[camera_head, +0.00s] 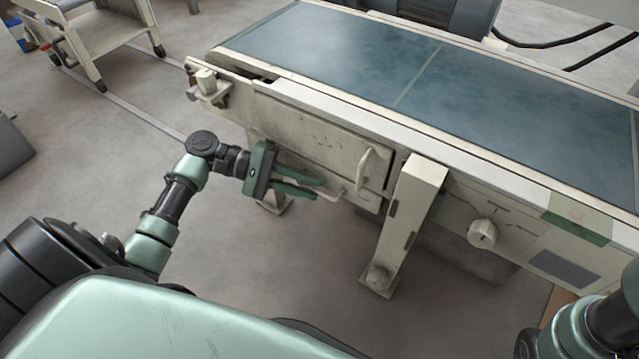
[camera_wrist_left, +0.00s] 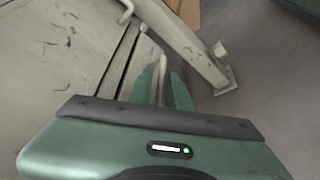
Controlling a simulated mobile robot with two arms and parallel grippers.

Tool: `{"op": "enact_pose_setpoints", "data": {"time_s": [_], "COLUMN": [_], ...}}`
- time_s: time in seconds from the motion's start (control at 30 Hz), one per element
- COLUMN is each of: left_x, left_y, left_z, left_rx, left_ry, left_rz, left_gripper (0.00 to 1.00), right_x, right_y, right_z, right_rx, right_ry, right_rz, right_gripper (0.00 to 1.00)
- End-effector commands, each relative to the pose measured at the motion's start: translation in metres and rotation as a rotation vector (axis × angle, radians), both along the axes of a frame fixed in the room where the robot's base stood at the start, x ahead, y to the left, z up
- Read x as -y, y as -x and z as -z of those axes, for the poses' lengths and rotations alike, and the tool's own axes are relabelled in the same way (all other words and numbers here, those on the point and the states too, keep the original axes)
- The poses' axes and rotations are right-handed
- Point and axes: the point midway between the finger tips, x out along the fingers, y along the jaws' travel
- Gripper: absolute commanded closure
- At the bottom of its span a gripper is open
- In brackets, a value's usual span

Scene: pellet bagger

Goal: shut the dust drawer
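The conveyor machine's pale side has a hatch-like panel (camera_head: 325,140) with an upright handle (camera_head: 366,170). Below it is a low pale bar handle (camera_head: 330,194), which I take to be the dust drawer's. In the left wrist view this bar (camera_wrist_left: 161,72) lies between my finger pads. The drawer front is mostly hidden by my gripper, so I cannot tell how far it stands out. My left gripper (camera_head: 317,190) is at the bar, with its two green fingers apart on either side. I cannot tell if they touch it. My right arm shows at the lower right, its gripper out of view.
A blue conveyor belt (camera_head: 340,50) runs along the top of the machine. A pale support leg (camera_head: 405,220) stands right of the handles, with a round knob (camera_head: 482,233) beyond it. A wheeled cart (camera_head: 95,40) is at the upper left.

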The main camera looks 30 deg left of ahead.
Motion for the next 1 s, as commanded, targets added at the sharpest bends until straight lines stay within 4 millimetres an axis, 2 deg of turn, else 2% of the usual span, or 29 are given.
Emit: {"op": "enact_pose_setpoints", "data": {"time_s": [0.03, 0.1, 0.3, 1.0], "left_x": [-0.010, -0.021, -0.041, -0.043], "left_y": [0.002, 0.005, 0.010, 0.012], "left_z": [-0.008, -0.010, -0.011, -0.010], "left_rx": [-0.004, -0.003, 0.000, 0.000], "left_ry": [-0.001, -0.002, -0.002, -0.002], "left_rz": [-0.003, -0.003, -0.003, -0.001], "left_gripper": [0.82, 0.82, 0.82, 0.82], "right_x": [0.000, 0.000, 0.000, 0.000], "right_y": [0.000, 0.000, 0.001, -0.001], "right_z": [-0.011, -0.017, -0.025, -0.025], "right_rx": [0.000, 0.001, 0.002, -0.002], "right_ry": [0.000, 0.000, 0.000, 0.000], "right_rz": [0.000, 0.000, 0.001, 0.001], "right_gripper": [0.64, 0.64, 0.64, 0.64]}}
